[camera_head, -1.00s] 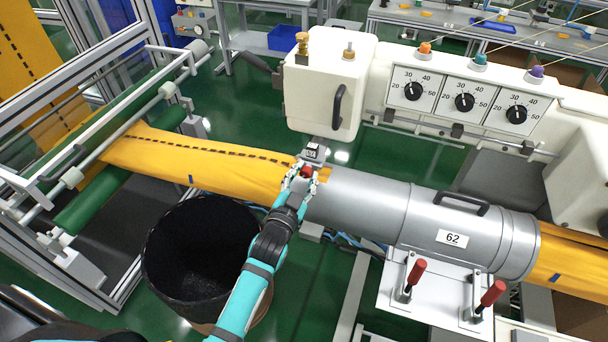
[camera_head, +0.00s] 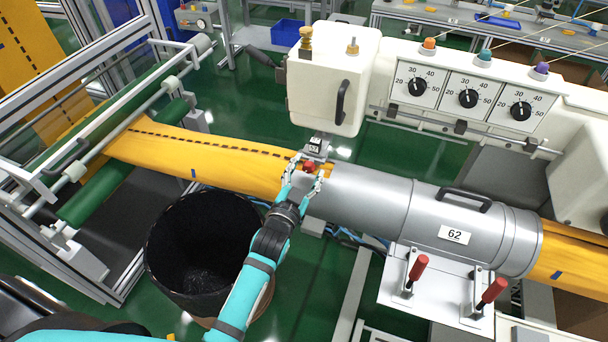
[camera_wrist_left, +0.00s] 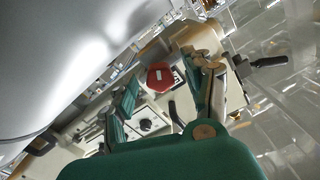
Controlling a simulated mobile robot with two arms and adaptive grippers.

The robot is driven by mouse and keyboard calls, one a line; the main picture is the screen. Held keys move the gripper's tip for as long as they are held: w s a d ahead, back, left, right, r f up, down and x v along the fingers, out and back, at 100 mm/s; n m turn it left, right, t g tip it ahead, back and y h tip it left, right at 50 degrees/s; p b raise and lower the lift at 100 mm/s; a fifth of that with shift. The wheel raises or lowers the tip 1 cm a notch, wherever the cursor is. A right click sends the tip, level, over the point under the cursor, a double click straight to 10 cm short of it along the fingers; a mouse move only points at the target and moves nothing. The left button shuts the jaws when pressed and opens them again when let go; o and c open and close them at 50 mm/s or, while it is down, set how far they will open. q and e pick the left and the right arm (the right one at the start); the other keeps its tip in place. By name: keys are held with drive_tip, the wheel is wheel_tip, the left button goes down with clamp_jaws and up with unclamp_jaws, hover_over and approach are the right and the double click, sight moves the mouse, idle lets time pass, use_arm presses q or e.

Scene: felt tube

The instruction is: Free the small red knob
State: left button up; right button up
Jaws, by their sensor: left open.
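The small red knob (camera_head: 309,166) sits at the left mouth of the grey metal tube (camera_head: 365,198), just under a small dark block with a white label (camera_head: 316,146). In the left wrist view the knob (camera_wrist_left: 160,77) is a red faceted piece with a small white mark, seen between the fingers. My left gripper (camera_head: 307,173) is open, with its fingertips close around the knob. I cannot tell whether the fingers touch it. My right gripper is not in view.
Yellow felt (camera_head: 190,157) runs from the green rollers (camera_head: 95,190) into the tube. A black bin (camera_head: 203,250) stands below my left arm. Red-handled clamps (camera_head: 417,270) stand at the front right. A white housing (camera_head: 330,85) with a handle is behind the knob.

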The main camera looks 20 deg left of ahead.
use_arm(q)
drive_tip(key=s, duration=1.2)
drive_tip(key=shift+a, duration=0.2)
